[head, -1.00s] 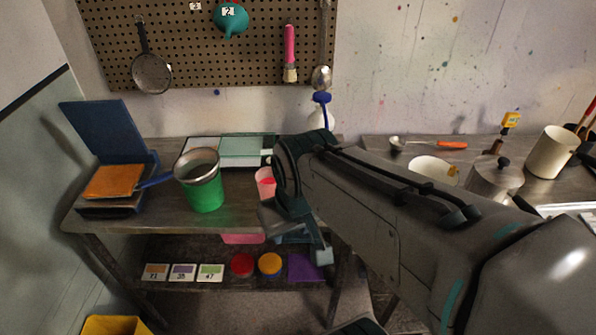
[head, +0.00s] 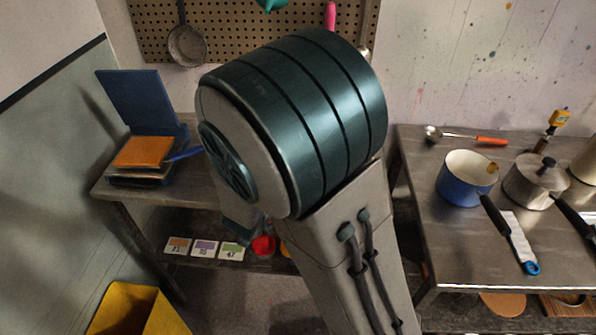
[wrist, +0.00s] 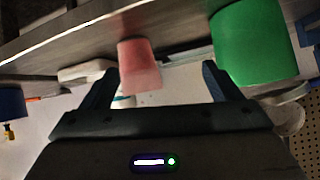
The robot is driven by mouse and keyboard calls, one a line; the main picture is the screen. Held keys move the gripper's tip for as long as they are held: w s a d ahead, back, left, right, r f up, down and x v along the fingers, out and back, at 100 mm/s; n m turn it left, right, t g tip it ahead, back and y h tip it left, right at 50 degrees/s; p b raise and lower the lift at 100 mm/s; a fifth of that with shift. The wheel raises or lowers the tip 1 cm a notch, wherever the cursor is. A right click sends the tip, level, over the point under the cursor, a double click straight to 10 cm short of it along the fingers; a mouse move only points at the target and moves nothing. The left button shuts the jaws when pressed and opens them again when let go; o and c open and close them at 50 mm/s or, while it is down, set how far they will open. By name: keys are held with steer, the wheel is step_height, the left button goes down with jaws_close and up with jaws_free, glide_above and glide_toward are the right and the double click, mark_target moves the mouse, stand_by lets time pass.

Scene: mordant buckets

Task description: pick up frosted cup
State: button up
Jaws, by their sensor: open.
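A pinkish, translucent cup (wrist: 140,62), which looks like the frosted cup, stands on the left table in the wrist view, where the scene appears upside down. My gripper (wrist: 160,74) is open, with one finger to each side of the cup in the picture. I cannot tell whether the cup is fully between the fingers. A green cup (wrist: 252,45) stands to the right of the right finger.
On the left table, an orange block on a dark blue-lidded stand (head: 143,152) sits at the left. A blue pot (head: 460,190) and a lidded steel pot (head: 533,185) stand on the right table. A yellow bin (head: 135,312) is on the floor. A pegboard (head: 225,25) hangs behind.

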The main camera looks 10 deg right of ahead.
steer(key=w+d+f+h, duration=0.1)
steer(key=d, duration=0.1)
steer(key=w+d+f+h, duration=0.1)
steer(key=w+d, duration=0.1)
steer(key=w+d+f+h+b, duration=0.1)
steer(key=w+d, duration=0.1)
steer(key=shift+d+f+m+t+h, duration=0.1)
steer(key=shift+d+m+t+h, duration=0.3)
steer(key=shift+w+r+x, duration=0.1)
steer(key=shift+r+x, duration=0.05)
steer(key=shift+x, duration=1.2)
steer(key=shift+w+r+x, duration=0.1)
steer(key=shift+w+x, duration=0.05)
steer(key=shift+x, duration=1.2)
steer(key=shift+a, duration=0.2)
steer(key=shift+c, duration=0.3)
steer(key=c, duration=1.1)
steer(key=shift+r, duration=0.2)
